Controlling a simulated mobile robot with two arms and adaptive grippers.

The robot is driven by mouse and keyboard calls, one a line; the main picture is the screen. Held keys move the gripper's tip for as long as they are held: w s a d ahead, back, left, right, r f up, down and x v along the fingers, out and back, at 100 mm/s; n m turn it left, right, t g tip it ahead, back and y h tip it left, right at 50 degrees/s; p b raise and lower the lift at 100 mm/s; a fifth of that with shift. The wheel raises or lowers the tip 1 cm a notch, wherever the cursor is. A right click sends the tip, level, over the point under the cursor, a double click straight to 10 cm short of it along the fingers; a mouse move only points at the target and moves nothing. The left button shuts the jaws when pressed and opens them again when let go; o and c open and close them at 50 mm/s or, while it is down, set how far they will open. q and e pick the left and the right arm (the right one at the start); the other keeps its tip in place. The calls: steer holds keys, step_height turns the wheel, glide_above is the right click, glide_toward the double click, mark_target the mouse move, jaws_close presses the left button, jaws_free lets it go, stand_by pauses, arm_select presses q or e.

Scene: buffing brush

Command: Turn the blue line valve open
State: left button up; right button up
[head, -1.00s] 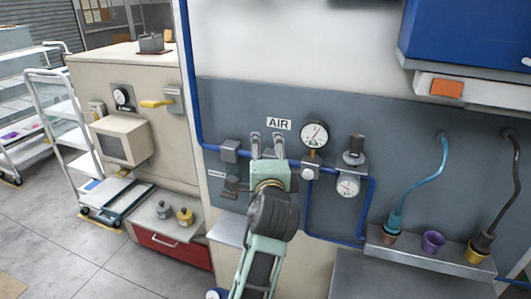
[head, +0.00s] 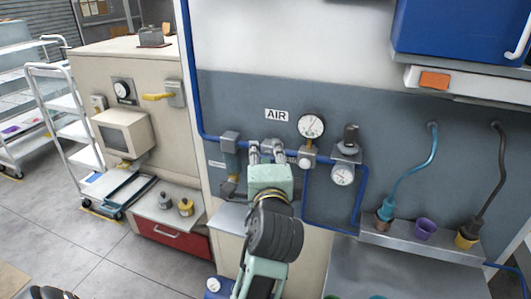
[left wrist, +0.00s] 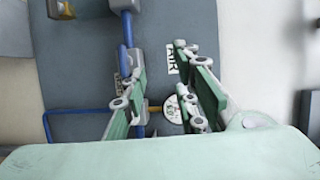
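The blue air line (head: 211,141) runs down the wall and then right along the grey panel under the AIR sign (head: 276,115). My left gripper (head: 267,151) is at this line, just below the sign, its two fingers apart. In the left wrist view the gripper (left wrist: 162,92) is open, with a clear gap between the fingers. The blue line also shows there (left wrist: 127,32), passing behind one finger. A grey block (head: 230,142) sits on the line to the left of my gripper. My right gripper is not in view.
A round pressure gauge (head: 311,126) and a regulator (head: 346,150) with a lower gauge (head: 342,174) stand close to the right of my gripper. A beige cabinet (head: 140,80) stands at left.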

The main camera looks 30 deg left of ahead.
arm_select(q)
steer(key=shift+p, duration=0.35)
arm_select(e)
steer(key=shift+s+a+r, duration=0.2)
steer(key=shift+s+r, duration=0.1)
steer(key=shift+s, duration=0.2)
arm_select(q)
steer(key=shift+w+a+f, duration=0.1)
